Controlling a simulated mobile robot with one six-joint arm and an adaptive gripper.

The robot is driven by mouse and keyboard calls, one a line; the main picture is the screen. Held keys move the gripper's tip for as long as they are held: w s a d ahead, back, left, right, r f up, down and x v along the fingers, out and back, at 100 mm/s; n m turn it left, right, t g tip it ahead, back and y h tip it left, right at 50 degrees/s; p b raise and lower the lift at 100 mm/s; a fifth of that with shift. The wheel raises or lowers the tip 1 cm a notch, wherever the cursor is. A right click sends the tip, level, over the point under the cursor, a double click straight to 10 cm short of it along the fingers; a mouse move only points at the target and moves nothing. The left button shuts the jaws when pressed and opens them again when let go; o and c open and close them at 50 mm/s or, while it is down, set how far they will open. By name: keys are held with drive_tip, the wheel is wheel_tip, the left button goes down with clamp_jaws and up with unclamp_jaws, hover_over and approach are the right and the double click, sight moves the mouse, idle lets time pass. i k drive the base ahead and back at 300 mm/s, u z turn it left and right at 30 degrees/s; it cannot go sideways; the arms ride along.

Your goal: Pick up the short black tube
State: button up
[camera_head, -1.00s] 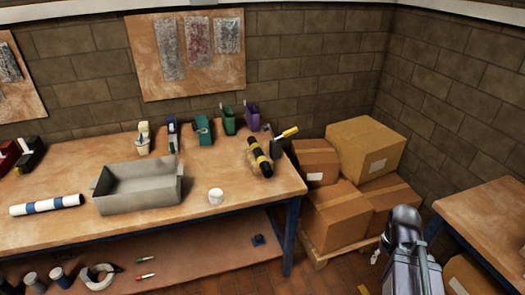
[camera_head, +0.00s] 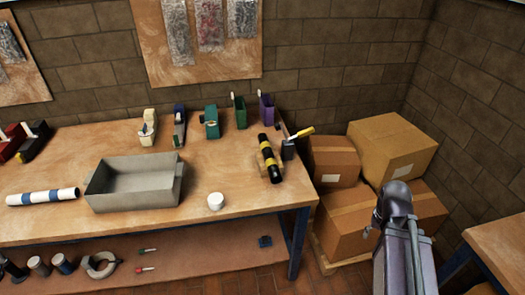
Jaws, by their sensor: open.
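A short black tube with yellow bands (camera_head: 270,159) lies on the workbench near its right end. It rests slantwise across a small wooden piece, partly hidden under it. A grey metal part of my arm (camera_head: 405,245) rises at the lower right, in front of the cardboard boxes and well apart from the tube. My gripper itself is not seen, and nothing touches the tube.
A yellow-handled tool (camera_head: 299,134) stands right of the black tube. Cardboard boxes (camera_head: 390,146) fill the right corner.

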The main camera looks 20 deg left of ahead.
sight(272, 168)
drive_tip(key=u, duration=0.7)
drive_tip(key=i, duration=1.1)
drive_tip(key=u, duration=0.25)
